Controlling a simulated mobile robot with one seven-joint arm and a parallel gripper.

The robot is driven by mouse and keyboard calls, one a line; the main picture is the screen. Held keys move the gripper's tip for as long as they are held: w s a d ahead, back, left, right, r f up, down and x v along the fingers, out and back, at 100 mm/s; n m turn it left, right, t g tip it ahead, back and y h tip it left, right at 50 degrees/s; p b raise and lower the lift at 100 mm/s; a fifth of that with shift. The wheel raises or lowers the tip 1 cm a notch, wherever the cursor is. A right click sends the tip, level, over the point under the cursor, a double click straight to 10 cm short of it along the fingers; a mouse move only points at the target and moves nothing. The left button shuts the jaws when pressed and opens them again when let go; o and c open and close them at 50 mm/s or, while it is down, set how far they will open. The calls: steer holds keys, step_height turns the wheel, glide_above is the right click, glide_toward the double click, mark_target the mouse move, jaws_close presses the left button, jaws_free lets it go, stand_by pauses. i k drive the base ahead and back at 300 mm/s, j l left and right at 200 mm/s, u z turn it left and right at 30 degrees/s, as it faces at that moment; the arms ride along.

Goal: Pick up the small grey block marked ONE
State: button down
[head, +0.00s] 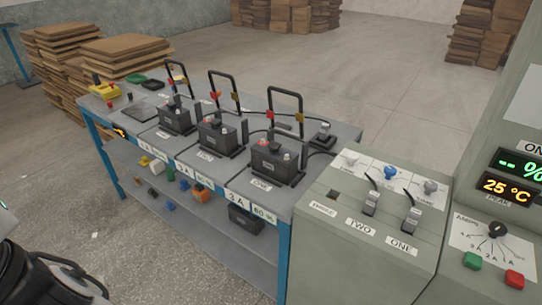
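A small grey block (411,221) with a dark cable or handle rising from it stands on top of the grey cabinet (345,268), just behind a white label reading ONE (400,245). A similar grey block (371,203) stands to its left behind the label TWO (360,227). A dark slot (333,195) behind the label THREE (323,209) looks empty. I cannot read any marking on the blocks themselves. My gripper is not in view; a dark and white part of my own body shows at the lower left.
A grey table (200,179) on blue legs carries several dark batteries (275,163) with upright black frames. Another small grey block (322,131) sits at its far right. A taller panel (500,150) with displays rises at right.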

mark_target(279, 164)
steer(key=i+z, duration=0.45)
steer(key=i, duration=0.15)
steer(key=i+j+z, duration=0.1)
steer(key=i+j, duration=0.15)
steer(key=i, duration=0.25)
